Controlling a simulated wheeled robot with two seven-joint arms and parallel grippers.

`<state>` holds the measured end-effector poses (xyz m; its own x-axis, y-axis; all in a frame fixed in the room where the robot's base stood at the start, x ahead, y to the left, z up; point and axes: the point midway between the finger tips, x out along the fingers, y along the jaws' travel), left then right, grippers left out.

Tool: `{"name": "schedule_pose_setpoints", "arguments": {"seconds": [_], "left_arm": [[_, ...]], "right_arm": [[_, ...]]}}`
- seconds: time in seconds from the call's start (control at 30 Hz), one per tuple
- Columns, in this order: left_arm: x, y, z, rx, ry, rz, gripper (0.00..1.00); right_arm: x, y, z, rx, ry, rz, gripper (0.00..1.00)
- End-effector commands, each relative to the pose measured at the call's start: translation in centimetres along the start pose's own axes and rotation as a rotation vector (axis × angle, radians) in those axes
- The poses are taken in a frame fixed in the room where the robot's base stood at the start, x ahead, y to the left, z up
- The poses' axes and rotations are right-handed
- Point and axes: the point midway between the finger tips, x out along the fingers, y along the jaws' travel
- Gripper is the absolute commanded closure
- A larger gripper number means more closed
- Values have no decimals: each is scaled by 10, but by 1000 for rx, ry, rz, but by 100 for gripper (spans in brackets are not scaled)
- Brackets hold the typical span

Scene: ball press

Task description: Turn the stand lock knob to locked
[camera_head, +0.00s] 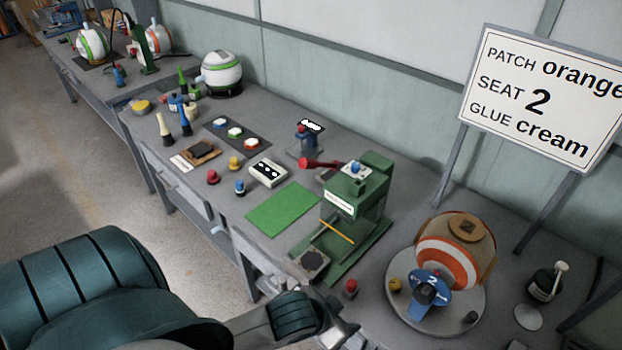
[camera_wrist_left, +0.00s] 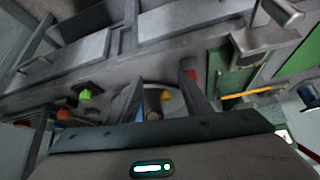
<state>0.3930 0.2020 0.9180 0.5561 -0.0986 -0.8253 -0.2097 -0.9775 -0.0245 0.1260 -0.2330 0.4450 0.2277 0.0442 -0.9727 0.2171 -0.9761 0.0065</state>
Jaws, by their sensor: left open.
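The ball stand is a round grey base (camera_head: 455,318) at the right of the head view. I cannot tell which is the lock knob. My left gripper (camera_head: 345,328) is open, left of the stand. In the wrist view its fingers (camera_wrist_left: 165,98) frame a small yellow knob (camera_wrist_left: 166,96), apart from it.
A green press (camera_head: 355,205) stands just left of the stand, with a yellow strip (camera_head: 337,231) on it. A green mat (camera_head: 283,209) and several small parts lie farther left. A sign (camera_head: 540,95) and a dark bottle (camera_head: 544,284) stand at right.

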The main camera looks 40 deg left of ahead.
Motion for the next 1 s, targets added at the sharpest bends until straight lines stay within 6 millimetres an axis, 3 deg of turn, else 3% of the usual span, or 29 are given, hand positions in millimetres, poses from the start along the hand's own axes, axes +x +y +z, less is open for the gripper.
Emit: {"name": "schedule_pose_setpoints", "arguments": {"seconds": [0.2, 1.0], "left_arm": [[13, 1, 36, -13, -72, -11, 55], [78, 3, 149, -27, -257, -24, 55]], "right_arm": [[3, 0, 1, 0, 0, 0, 69], [18, 0, 4, 0, 0, 0, 69]]}}
